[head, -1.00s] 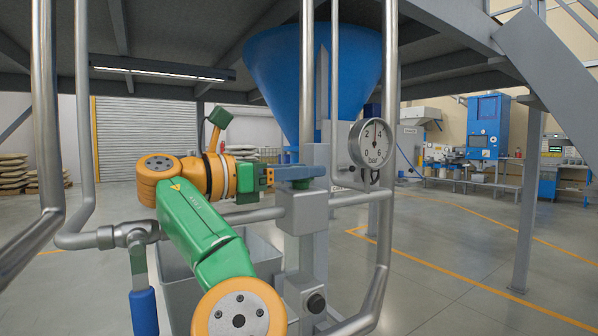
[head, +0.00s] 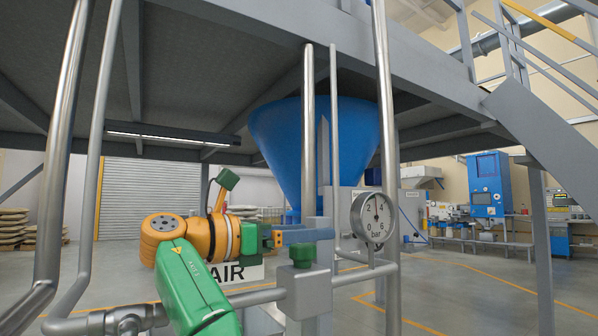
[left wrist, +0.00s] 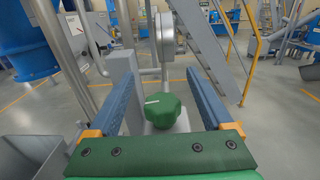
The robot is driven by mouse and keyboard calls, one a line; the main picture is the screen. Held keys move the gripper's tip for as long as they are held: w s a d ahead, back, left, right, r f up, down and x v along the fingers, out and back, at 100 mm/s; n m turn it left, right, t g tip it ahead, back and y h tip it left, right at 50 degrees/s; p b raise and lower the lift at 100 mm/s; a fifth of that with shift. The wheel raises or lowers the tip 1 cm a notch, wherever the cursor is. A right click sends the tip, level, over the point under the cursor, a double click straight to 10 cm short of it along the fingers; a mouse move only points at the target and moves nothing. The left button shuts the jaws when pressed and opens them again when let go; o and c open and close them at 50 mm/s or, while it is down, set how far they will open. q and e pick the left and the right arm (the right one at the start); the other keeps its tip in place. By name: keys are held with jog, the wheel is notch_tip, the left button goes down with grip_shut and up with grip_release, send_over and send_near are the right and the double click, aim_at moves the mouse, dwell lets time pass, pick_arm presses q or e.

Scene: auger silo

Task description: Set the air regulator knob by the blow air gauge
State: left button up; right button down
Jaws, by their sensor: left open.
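The green regulator knob (head: 303,255) sits on a grey block on the pipe in the head view. In the left wrist view the knob (left wrist: 160,112) is a faceted green cap with a white mark pointing left. My left gripper (head: 312,236) is open, its blue fingers just above the knob in the head view. In the left wrist view my left gripper (left wrist: 157,72) has its fingers spread on both sides of the knob, apart from it. The round air gauge (head: 374,217) reads about 3 bar. It shows edge-on in the wrist view (left wrist: 166,35). My right gripper is not in view.
Upright steel pipes (head: 388,130) stand close around the panel. A white AIR sign (head: 240,272) is partly hidden behind my left arm. A blue hopper (head: 345,145) stands behind. A grey bin (left wrist: 30,158) is at the lower left in the wrist view.

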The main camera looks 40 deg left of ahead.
pick_arm(q)
jog(key=s+d+r+b, duration=0.1)
jog(key=s+d+r, duration=0.6)
jog(key=s+r, duration=0.3)
jog(key=shift+s+d+r+b, duration=0.15)
jog(key=shift+s+d+b, duration=0.15)
jog(key=shift+s, duration=0.8)
jog(key=shift+a, duration=0.1)
